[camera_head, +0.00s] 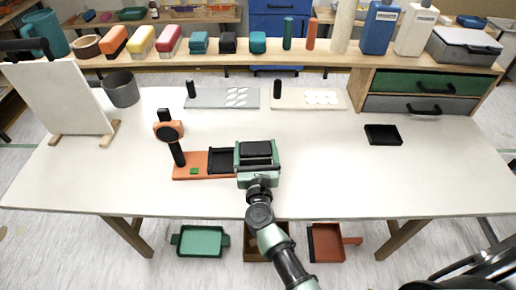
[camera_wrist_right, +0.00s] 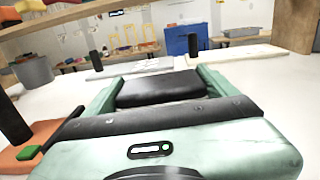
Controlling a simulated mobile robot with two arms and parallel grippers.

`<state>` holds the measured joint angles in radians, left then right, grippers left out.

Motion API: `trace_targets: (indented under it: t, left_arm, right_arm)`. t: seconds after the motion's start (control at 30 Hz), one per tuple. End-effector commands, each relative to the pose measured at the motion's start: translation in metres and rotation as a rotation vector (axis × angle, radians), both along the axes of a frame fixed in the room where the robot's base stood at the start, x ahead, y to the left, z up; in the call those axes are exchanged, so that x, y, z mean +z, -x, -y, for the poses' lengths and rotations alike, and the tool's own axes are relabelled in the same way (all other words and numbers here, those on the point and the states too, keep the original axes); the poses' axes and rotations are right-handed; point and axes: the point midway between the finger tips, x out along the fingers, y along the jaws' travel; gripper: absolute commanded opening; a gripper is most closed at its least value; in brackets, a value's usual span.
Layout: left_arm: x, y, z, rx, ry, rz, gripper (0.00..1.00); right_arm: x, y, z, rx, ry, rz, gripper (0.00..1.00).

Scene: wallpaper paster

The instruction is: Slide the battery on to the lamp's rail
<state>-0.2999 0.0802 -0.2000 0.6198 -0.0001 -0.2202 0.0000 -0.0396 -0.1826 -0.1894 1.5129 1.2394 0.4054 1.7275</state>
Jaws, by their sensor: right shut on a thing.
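The lamp stands at the middle left of the white table in the head view. It has an orange base (camera_head: 195,170) with a green button, a black post and a round orange head (camera_head: 169,130). A black rail (camera_head: 222,161) lies on the base's right part. My green right gripper (camera_head: 257,155) is shut on the black battery (camera_head: 256,149), at the right end of the base. The battery also shows between the jaws in the right wrist view (camera_wrist_right: 162,88). The gripper hides its underside, so I cannot tell if it touches the rail. My left gripper is out of view.
A black tray (camera_head: 383,136) lies at the right of the table. Two flat boards (camera_head: 208,98) (camera_head: 290,99) lie at the back. A grey cup (camera_head: 122,89) and a white panel (camera_head: 58,98) stand at the left.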

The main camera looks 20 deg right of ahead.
Motion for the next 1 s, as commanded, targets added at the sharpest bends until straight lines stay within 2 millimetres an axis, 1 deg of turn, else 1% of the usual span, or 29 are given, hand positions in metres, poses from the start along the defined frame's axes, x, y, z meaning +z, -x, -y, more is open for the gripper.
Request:
trace_targets:
  t: [0.57,1.0]
  left_arm:
    - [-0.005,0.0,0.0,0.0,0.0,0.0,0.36]
    - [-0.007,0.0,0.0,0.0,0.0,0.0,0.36]
  right_arm:
    - [0.0,-0.005,-0.016,0.002,-0.004,0.0,0.23]
    - [0.0,-0.005,-0.01,-0.001,-0.003,0.001,0.23]
